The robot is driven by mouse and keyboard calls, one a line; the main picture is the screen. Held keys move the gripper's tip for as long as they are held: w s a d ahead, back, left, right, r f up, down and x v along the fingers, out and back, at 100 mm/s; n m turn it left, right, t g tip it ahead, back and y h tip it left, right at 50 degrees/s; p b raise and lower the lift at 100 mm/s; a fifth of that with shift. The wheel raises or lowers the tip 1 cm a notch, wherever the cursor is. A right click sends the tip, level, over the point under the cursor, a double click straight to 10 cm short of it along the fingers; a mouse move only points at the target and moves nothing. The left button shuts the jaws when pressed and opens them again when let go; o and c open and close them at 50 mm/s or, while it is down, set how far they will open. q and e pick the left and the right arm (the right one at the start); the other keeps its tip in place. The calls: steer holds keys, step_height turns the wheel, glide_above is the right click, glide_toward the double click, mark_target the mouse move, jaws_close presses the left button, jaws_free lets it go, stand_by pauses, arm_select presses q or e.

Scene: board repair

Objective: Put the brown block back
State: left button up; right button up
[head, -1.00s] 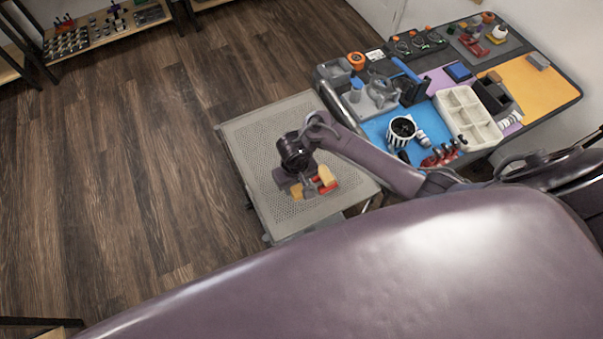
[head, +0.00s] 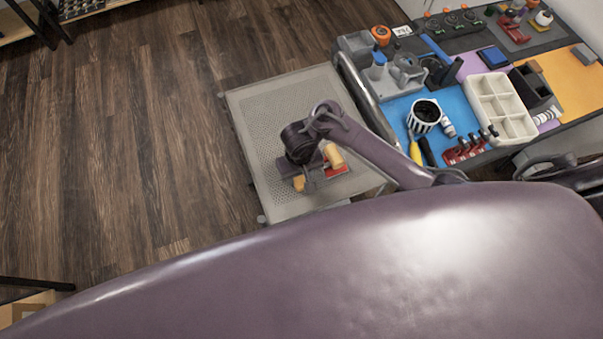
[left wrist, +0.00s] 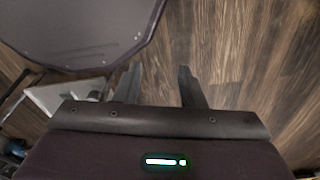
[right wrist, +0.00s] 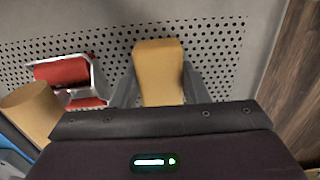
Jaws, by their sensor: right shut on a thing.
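The brown block (right wrist: 158,68), yellowish tan in colour, is between the fingers of my right gripper (right wrist: 157,88) in the right wrist view, over a grey perforated surface. The gripper is shut on it. In the head view a small tan end of the block (head: 298,184) shows beside the right gripper (head: 308,182). I cannot tell whether the block touches the surface. My left gripper (left wrist: 157,88) is open and empty above the wooden floor in the left wrist view.
A red clamp-like part (right wrist: 64,78) and a tan cylinder (right wrist: 30,108) are close to the left of the right gripper. The perforated grey cart top (head: 262,120) is otherwise clear. A crowded workbench with a white divided tray (head: 482,92) stands to the right.

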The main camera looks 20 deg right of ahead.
steer(key=shift+s+a, duration=0.15)
steer(key=shift+a, duration=0.05)
steer(key=o, duration=0.9)
steer(key=shift+f, duration=0.1)
arm_select(q)
steer(key=shift+s+a+f, duration=0.1)
steer(key=shift+s+a, duration=0.65)
arm_select(e)
steer(key=shift+o, duration=0.2)
arm_select(q)
step_height(320, 180, up, 9)
steer(key=p, duration=0.9)
steer(key=shift+w+d, duration=0.25)
arm_select(e)
step_height(320, 180, up, 12)
steer(key=shift+r, duration=0.2)
arm_select(q)
steer(key=shift+s+a, duration=0.1)
